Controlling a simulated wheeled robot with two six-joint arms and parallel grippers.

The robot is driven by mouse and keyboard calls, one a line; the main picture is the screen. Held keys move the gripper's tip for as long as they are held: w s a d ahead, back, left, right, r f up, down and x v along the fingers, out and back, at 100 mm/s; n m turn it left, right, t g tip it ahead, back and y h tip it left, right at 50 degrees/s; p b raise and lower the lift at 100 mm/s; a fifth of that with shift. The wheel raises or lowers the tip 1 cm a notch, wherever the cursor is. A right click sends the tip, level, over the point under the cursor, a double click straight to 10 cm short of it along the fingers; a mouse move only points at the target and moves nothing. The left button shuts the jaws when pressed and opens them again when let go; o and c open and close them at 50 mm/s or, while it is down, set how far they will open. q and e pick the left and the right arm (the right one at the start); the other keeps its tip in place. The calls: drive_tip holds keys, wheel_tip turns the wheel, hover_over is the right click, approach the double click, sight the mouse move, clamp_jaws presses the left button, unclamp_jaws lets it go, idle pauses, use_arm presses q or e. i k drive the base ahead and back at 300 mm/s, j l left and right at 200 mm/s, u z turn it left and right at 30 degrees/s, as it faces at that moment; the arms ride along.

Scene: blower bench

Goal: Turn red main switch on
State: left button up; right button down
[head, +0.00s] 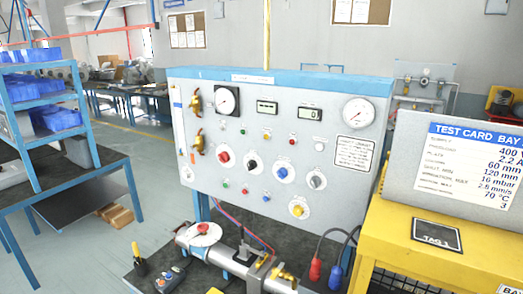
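A grey control panel (190,182) with a blue top edge stands behind the bench. A red rotary knob (223,157) on a pale round plate sits on its left half; it looks like the red main switch. Its exact pointer position is too small to read. A black knob (252,165), a blue knob (282,173), a grey knob (316,182) and a yellow knob (298,210) are to its right and below. Small red, green and blue buttons or lamps are around them. Nothing covers the red knob. Neither of my grippers is in view.
A pipe assembly with a red-topped round part (203,227) lies on the dark bench in front of the panel. Red and blue plugs (316,268) hang on cables at the right. A yellow stand (385,235) with a test card (478,158) is farther right. Blue shelving stands left.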

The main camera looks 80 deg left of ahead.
sight(224, 158)
drive_tip(key=u, duration=2.75)
